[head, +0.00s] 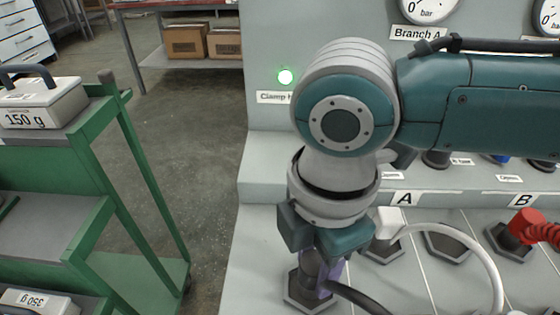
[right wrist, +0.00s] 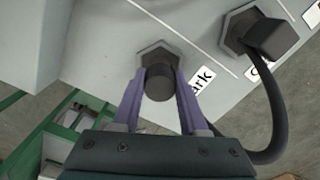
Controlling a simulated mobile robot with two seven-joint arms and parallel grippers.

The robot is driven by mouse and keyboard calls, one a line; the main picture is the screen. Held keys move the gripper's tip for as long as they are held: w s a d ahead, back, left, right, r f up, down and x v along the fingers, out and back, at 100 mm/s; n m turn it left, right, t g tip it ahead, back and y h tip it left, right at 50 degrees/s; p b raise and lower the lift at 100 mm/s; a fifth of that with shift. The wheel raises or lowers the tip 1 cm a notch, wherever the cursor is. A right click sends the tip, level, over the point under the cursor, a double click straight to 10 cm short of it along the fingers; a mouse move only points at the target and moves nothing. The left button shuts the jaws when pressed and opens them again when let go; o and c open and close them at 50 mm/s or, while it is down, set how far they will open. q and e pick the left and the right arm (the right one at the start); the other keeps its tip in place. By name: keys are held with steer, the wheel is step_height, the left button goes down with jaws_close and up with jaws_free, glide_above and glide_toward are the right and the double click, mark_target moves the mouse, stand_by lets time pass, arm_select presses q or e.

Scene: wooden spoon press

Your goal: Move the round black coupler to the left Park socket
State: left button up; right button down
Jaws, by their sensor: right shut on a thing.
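My right gripper (head: 325,275) points down at the front left of the grey bench. Its purple fingers, also in the right wrist view (right wrist: 156,98), are shut on the round black coupler (right wrist: 160,84). The coupler (head: 311,264) also shows in the head view, partly hidden by the gripper. It is over a dark hexagonal socket (head: 297,297), which also shows in the right wrist view (right wrist: 151,54), beside a partly hidden label ending in "rk" (right wrist: 201,80). I cannot tell whether the coupler is seated or just above it. My left gripper is not in view.
A square black coupler (right wrist: 272,35) sits at a neighbouring hexagonal socket (right wrist: 233,29); a black hose (right wrist: 277,110) curves near my gripper. A white coupler (head: 388,225) with a white hose and a red coupler (head: 522,225) are to the right. A green cart (head: 105,215) stands left.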

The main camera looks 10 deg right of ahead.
steer(key=shift+f, duration=0.2)
steer(key=shift+c, duration=2.2)
jaws_free()
steer(key=shift+r, duration=0.1)
